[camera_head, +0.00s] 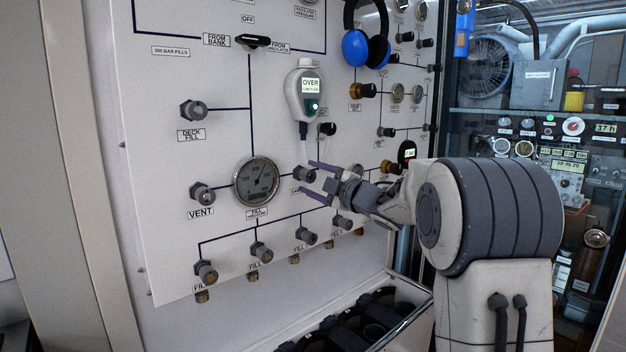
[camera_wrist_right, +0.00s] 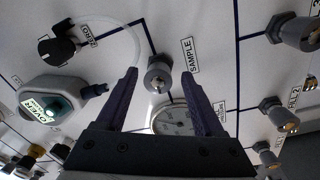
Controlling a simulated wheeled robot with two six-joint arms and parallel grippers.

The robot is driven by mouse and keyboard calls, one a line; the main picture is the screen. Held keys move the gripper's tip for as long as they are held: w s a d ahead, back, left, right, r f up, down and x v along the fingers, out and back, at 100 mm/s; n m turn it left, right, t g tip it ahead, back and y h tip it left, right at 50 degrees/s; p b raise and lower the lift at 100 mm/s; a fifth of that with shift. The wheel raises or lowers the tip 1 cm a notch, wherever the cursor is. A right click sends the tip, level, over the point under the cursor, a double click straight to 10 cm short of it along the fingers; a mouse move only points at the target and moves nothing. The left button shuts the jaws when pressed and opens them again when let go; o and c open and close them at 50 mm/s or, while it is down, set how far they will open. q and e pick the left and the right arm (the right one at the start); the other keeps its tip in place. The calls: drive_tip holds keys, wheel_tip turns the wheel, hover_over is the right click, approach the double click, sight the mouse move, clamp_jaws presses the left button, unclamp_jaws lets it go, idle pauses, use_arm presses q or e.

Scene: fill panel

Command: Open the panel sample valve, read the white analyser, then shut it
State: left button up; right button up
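The white analyser (camera_head: 304,104) hangs on the panel in the head view. Its screen reads OVER, with smaller text below that looks like LOW FLOW. It also shows at left in the wrist view (camera_wrist_right: 62,97), with a clear tube curving from it. The sample valve (camera_head: 304,174) is a grey knob below the analyser. In the wrist view the knob (camera_wrist_right: 158,76) sits beside the SAMPLE label, between the fingertips. My right gripper (camera_head: 312,178) is open, one finger on each side of the knob, with gaps visible. My left gripper is not in view.
A pressure gauge (camera_head: 256,181) is left of the sample valve. Several fill valves (camera_head: 262,250) line the panel below. Blue headphones (camera_head: 366,45) hang above right. A dark device with a lit screen (camera_head: 406,152) is on the right. An open bin (camera_head: 370,325) stands below.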

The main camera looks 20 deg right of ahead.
drive_tip(key=b+v, duration=0.1)
drive_tip(key=v, duration=0.9)
drive_tip(key=shift+s+b, duration=0.2)
drive_tip(key=shift+b, duration=0.1)
idle(0.8)
